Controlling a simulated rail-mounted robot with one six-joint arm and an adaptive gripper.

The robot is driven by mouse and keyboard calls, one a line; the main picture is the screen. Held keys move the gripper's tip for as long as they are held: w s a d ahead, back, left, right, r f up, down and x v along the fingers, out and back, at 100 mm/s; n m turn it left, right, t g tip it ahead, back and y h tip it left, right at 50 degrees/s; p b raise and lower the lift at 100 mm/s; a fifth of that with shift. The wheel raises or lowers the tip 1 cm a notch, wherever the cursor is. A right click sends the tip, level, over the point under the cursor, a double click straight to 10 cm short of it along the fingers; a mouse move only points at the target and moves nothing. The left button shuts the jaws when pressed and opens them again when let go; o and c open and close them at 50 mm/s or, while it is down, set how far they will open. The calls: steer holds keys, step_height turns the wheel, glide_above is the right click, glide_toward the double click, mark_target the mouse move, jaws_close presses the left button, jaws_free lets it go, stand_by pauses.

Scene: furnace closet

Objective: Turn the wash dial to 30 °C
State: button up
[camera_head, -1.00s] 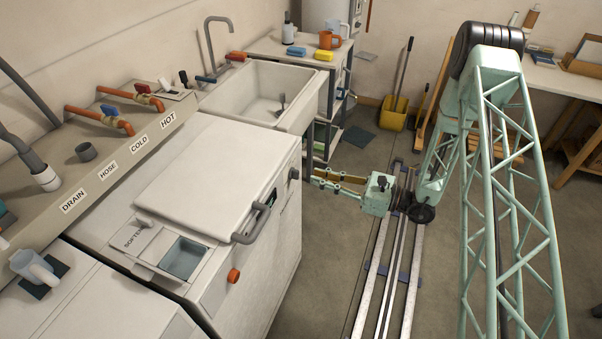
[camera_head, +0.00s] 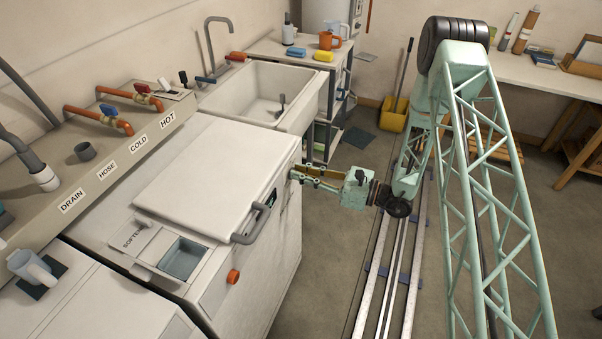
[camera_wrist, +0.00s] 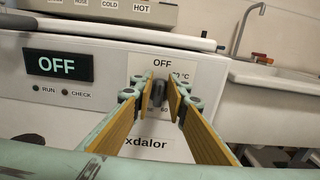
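The wash dial (camera_wrist: 158,93) is a dark grey knob on a white label plate on the washer's front. OFF is printed above it, and a partly hidden marking ending in "0 °C" is to its upper right. A black display (camera_wrist: 60,66) left of the dial reads OFF. My gripper (camera_wrist: 160,82) is open, with one yellow-padded finger on each side of the knob. Narrow gaps seem to show between pads and knob. In the head view my gripper (camera_head: 294,175) reaches the machine's front from the right; the dial is hard to make out there.
The white washer (camera_head: 190,175) has a grey lid handle (camera_head: 255,222) and an orange knob (camera_head: 233,276) on its front. A sink (camera_head: 270,95) stands behind it.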

steer(key=shift+c, duration=0.6)
jaws_close()
steer(key=shift+m, duration=0.4)
steer(key=shift+w+d+f+m+p, duration=0.15)
steer(key=shift+m+p, duration=0.45)
steer(key=shift+m, duration=0.9)
steer(key=shift+w+f+m+p, duration=0.1)
steer(key=shift+w+m+p, duration=0.35)
steer(key=shift+m, duration=1.05)
steer(key=shift+w+d+f+m+p, duration=0.1)
steer(key=shift+m+p, duration=0.65)
steer(key=shift+m, duration=0.75)
steer(key=shift+o, duration=0.6)
jaws_free()
